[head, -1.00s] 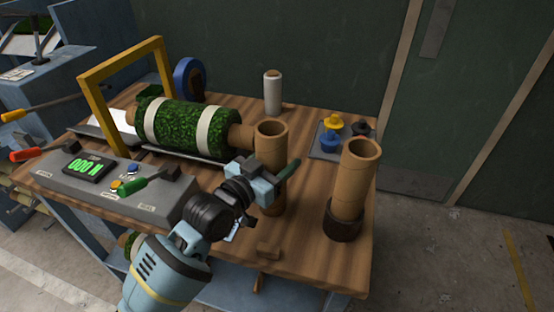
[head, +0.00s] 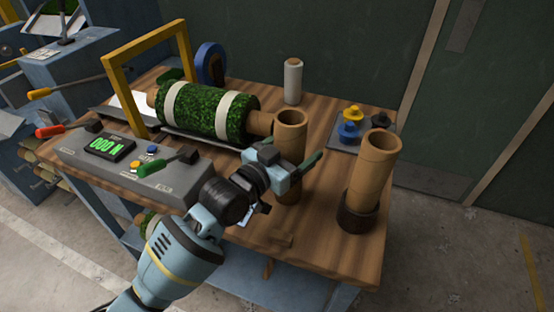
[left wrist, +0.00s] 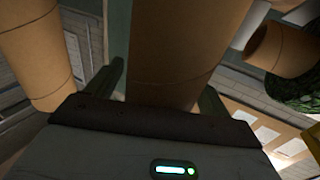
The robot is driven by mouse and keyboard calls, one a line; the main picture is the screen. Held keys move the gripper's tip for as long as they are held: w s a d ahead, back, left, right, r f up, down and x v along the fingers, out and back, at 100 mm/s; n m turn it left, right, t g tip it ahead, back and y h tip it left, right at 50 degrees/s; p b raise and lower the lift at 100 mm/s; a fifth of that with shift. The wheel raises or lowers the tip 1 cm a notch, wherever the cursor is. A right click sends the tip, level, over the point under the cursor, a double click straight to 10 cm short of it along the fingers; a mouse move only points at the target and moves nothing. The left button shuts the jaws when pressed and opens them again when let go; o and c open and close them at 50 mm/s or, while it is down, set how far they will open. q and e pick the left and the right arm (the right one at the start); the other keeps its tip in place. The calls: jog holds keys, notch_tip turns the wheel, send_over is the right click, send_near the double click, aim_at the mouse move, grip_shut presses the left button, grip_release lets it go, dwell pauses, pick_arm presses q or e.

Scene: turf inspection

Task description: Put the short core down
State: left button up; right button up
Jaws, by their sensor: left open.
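The short core, a brown cardboard tube (head: 291,131), stands upright, seemingly on the wooden table (head: 318,221), near the turf roll's end. My left gripper (head: 288,183) is around its lower half. In the left wrist view the core (left wrist: 172,50) lies between the two spread green fingers, and the jaws (left wrist: 162,92) are open. The gripper's body hides part of the core in the head view. My right gripper does not show.
A second cardboard core (head: 373,170) stands in a dark holder (head: 357,219) to the right. The turf roll (head: 208,110) lies behind my gripper.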

pick_arm(q)
jog(key=v, duration=1.1)
jog(key=shift+s+a, duration=0.3)
jog(key=shift+f, duration=0.15)
